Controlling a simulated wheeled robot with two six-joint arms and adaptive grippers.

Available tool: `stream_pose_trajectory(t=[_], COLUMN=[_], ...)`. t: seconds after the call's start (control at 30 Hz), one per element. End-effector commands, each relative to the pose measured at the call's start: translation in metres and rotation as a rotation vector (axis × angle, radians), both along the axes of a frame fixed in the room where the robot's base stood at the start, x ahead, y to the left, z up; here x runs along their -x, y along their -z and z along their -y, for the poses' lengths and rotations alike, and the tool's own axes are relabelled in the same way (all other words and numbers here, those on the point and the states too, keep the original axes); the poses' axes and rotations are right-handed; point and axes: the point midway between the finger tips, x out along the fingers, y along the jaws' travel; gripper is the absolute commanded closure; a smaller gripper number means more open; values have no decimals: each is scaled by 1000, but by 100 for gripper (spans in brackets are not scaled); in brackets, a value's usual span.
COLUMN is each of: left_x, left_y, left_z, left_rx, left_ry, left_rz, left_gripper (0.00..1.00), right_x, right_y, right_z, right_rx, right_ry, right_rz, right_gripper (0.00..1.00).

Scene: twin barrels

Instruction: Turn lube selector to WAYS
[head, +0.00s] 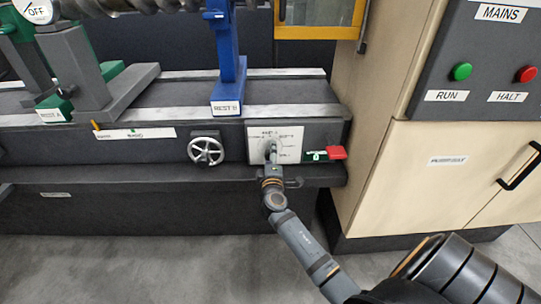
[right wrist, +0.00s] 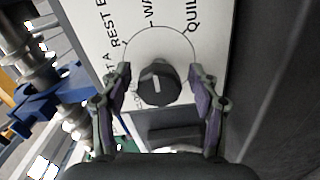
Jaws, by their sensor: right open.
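The lube selector is a dark round knob (right wrist: 160,88) on a white plate (head: 291,132) on the machine front. In the right wrist view the plate carries printed labels, partly cut off: REST A, REST B, one starting WA, and one starting QUIL. A white line on the knob's face runs roughly up and down in that view, broadly in line with the WA label; its exact setting is hard to tell. My right gripper (right wrist: 159,70) is open, with one finger on each side of the knob and small gaps visible. In the head view, my right gripper (head: 272,160) covers much of the dial. My left gripper is not in view.
A handwheel (head: 206,151) is left of the plate and a red lever (head: 336,153) just right of it. A blue rest (head: 227,60) stands above. A dark ledge runs below the plate. A beige cabinet (head: 400,190) with RUN and HALT buttons stands at right.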

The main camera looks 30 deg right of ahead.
Motion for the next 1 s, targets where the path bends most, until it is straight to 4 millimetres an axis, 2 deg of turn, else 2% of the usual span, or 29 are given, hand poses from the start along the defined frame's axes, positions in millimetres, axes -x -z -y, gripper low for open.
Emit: stream_pose_trajectory(t=[0.17, 0.6, 0.8, 1.0], left_x=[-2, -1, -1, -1], left_y=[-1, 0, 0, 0], left_z=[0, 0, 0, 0], left_rx=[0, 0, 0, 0], left_ry=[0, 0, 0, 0], left_rz=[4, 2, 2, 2], left_gripper=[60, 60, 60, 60], right_x=[5, 87, 102, 103], right_y=[0, 1, 0, 0], right_z=[-4, -53, -62, -63], right_rx=[-1, -4, -1, 1], right_ry=[-1, 2, 1, 0], right_rz=[0, -3, 0, -1], right_gripper=[38, 38, 38, 38])
